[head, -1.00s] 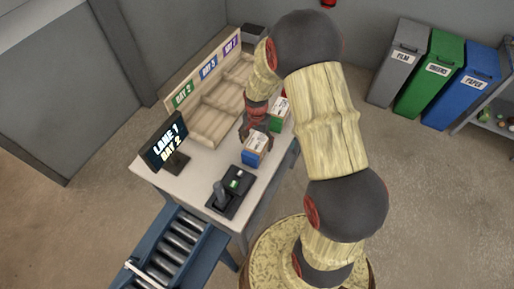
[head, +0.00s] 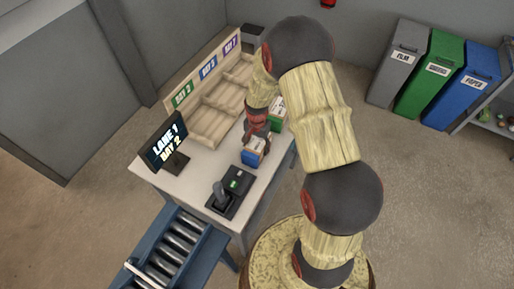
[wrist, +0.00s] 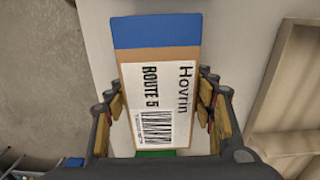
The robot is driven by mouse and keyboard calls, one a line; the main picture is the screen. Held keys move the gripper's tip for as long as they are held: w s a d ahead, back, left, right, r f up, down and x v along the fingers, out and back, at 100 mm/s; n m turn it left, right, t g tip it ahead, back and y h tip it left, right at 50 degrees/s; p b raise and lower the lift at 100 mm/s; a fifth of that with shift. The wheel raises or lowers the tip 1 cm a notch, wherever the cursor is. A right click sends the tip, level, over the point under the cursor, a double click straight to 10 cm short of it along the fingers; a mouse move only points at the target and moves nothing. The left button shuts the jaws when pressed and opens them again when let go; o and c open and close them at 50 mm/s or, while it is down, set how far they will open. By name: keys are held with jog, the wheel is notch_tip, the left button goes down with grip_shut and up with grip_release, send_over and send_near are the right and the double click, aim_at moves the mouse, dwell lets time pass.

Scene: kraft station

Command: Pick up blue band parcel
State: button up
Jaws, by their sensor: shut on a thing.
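The blue band parcel (head: 251,157) is a small cardboard box with a blue end and a white label, on the table right of the bay shelf. In the wrist view the parcel (wrist: 155,32) fills the space between the fingers, with "Hovrin", "ROUTE 5" and a barcode on its label. My gripper (head: 256,139) is over it from above, with the fingers on its two long sides, shut on it. The fingers also show in the wrist view (wrist: 160,103). I cannot tell whether the parcel touches the table.
A green-banded parcel (head: 278,120) stands just behind. The wooden bay shelf (head: 208,122) is to the left. A monitor (head: 166,146) reads "LANE ? A black scanner stand (head: 232,190) is in front, near the roller conveyor (head: 178,243).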

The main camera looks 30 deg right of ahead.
jog(key=c, duration=0.8)
jog(key=shift+r, duration=0.15)
